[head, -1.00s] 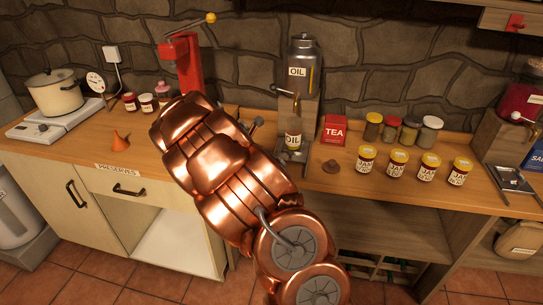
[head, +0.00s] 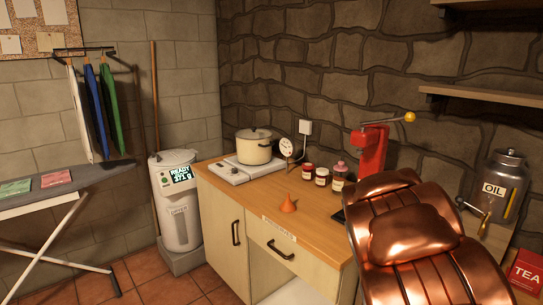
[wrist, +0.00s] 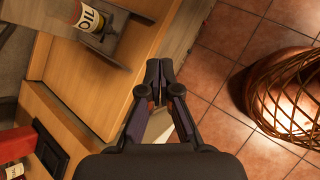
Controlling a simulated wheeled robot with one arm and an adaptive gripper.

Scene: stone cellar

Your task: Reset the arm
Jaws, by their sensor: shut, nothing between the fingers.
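My gripper (wrist: 158,78) shows in the wrist view with its two dark fingers together and nothing between them. It is over the front edge of the wooden counter (wrist: 85,85), with the tiled floor below on the right. My copper arm rises at the lower right of the head view, in front of the counter; it hides part of the counter, and the gripper is not visible there.
A labelled oil bottle (wrist: 92,20) stands near the gripper in the wrist view. A wicker basket (wrist: 268,95) is on the floor.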

